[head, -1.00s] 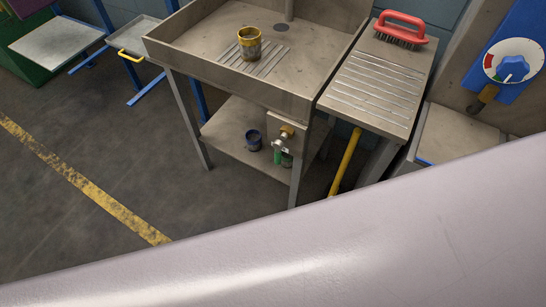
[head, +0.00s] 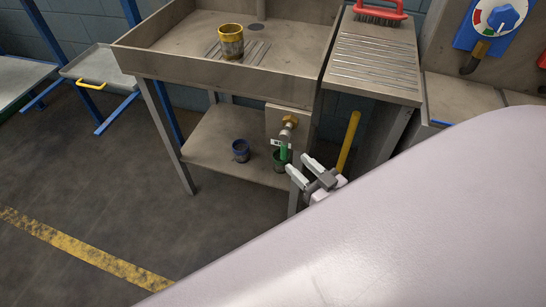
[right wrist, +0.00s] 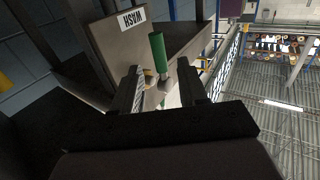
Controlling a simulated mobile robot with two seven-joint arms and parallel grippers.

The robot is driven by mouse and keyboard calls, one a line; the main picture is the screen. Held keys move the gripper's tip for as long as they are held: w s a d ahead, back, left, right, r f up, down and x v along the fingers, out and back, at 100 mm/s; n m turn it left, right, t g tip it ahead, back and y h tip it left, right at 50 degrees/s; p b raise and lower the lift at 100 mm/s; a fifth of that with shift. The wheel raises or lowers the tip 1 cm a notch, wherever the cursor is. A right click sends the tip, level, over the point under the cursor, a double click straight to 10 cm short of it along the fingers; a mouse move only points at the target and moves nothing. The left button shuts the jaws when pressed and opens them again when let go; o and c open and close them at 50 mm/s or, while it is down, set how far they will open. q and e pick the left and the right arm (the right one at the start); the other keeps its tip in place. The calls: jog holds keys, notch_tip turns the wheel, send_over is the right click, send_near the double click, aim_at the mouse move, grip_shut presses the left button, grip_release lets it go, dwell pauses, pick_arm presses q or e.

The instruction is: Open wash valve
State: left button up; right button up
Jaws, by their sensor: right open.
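The wash valve (head: 289,126) is a brass fitting on a plate under the sink's front right corner. Its green handle (head: 284,151) hangs down in the head view. In the right wrist view the green handle (right wrist: 158,52) shows between the two fingers, with a plate marked WASH (right wrist: 131,19) beside it. My right gripper (head: 304,170) is open, just right of and below the handle. Its fingers (right wrist: 160,70) stand apart on either side of the handle's line; I cannot tell whether either touches it. My left gripper is not in view.
The sink (head: 190,60) holds a yellow-rimmed cup (head: 231,44). A blue cup (head: 241,151) and a green cup (head: 278,160) stand on the lower shelf (head: 205,150). A yellow bar (head: 348,143) and a sink leg are close to my right gripper. My arm covers the lower right.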

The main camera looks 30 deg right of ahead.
aim_at(284, 151)
jog(key=shift+w+a+b, duration=0.2)
jog(key=shift+w, duration=1.6)
jog(key=shift+w+a+b, duration=0.15)
jog(key=shift+w+b, duration=0.05)
jog(key=shift+w, duration=1.55)
grip_shut()
